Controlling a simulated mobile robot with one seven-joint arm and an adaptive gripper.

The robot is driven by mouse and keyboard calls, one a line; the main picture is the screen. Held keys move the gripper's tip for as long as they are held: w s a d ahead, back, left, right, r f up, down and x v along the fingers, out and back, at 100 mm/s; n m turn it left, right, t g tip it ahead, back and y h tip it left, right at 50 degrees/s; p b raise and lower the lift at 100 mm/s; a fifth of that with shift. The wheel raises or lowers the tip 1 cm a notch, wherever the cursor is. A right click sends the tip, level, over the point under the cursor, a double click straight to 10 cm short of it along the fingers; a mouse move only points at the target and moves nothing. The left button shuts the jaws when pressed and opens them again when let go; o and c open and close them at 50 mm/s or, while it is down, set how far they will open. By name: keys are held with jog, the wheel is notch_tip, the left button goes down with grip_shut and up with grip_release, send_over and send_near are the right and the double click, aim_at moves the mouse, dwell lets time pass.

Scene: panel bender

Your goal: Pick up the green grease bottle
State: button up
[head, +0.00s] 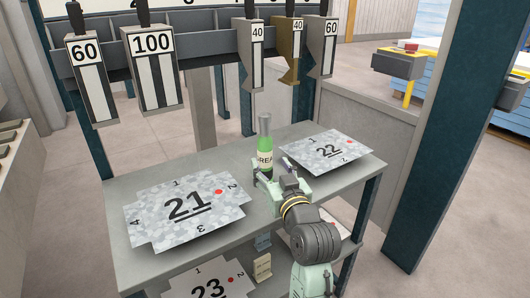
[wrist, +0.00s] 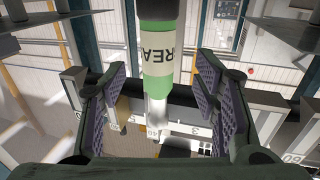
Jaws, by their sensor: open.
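The green grease bottle (head: 265,138) stands upright on the grey shelf table (head: 245,165), between two patterned plates. It has a cream label with dark letters and a grey top. My gripper (head: 272,178) is just in front of the bottle in the head view and covers its lower part. In the wrist view the bottle (wrist: 157,60) shows between the two open, padded fingers of my gripper (wrist: 160,108). The fingers are apart from it on both sides. I cannot tell how deep the bottle sits between the fingertips.
Plate 21 (head: 187,207) lies left of the bottle and plate 22 (head: 327,149) lies right, close to my gripper. Plate 23 (head: 212,283) is on a lower shelf. Hanging numbered tools (head: 153,68) line a rail behind the table. A dark post (head: 430,140) stands at the right.

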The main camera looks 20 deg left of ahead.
aim_at(267, 159)
jog(key=shift+p+x, duration=1)
jog(key=shift+x, duration=2.1)
jog(key=shift+d+f, duration=0.1)
jog(key=shift+c, duration=0.2)
grip_shut()
